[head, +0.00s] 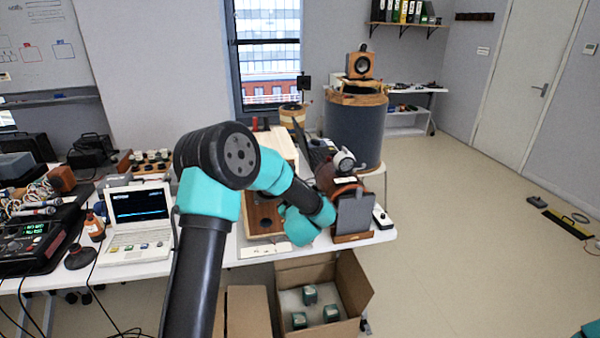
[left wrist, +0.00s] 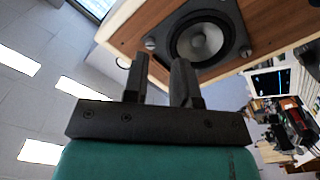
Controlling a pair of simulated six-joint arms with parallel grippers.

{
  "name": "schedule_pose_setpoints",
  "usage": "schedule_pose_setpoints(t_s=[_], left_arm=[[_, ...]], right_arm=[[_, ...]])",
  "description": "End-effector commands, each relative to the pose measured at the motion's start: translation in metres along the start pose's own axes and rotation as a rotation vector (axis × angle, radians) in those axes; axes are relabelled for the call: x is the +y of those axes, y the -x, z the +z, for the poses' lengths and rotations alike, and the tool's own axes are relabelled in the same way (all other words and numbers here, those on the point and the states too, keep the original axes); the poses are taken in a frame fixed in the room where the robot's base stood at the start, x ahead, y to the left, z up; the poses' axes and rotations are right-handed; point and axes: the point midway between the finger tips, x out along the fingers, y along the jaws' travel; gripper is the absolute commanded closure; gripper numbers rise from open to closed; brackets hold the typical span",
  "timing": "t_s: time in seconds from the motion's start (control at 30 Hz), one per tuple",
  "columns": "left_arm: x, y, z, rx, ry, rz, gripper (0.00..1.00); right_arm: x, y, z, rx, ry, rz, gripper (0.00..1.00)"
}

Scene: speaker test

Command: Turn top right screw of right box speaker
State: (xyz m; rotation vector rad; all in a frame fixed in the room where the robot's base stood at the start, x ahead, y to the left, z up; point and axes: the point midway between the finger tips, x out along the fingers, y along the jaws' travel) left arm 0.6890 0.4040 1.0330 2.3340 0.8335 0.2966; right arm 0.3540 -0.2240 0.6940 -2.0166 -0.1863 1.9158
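A wooden box speaker (head: 265,218) stands at the table's front edge in the head view, partly hidden by my left arm. In the left wrist view, the wooden box speaker (left wrist: 128,38) fills the top, with a grey cone (left wrist: 200,42) in a dark frame. One screw (left wrist: 150,44) shows at the frame's left corner and another (left wrist: 246,51) at its right. My left gripper (left wrist: 158,62) is open, with a narrow empty gap between its fingers. The fingertips are just below the left screw in the picture; I cannot tell whether they touch. My right gripper is out of view.
A white laptop (head: 138,226) and electronic gear crowd the table's left side. A dark tablet-like panel (head: 354,212) stands right of my arm. An orange speaker (head: 360,64) sits on a barrel behind. An open cardboard box (head: 355,285) lies below the table's front edge.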

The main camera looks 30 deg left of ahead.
Motion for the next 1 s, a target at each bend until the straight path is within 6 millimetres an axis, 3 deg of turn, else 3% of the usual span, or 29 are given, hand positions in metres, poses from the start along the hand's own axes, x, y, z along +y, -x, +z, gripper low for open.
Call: schedule_pose_setpoints(t_s=[1.0], left_arm=[[0.010, 0.087, -0.016, -0.002, 1.727, -0.001, 0.75]], right_arm=[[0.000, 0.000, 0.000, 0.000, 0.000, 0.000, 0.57]])
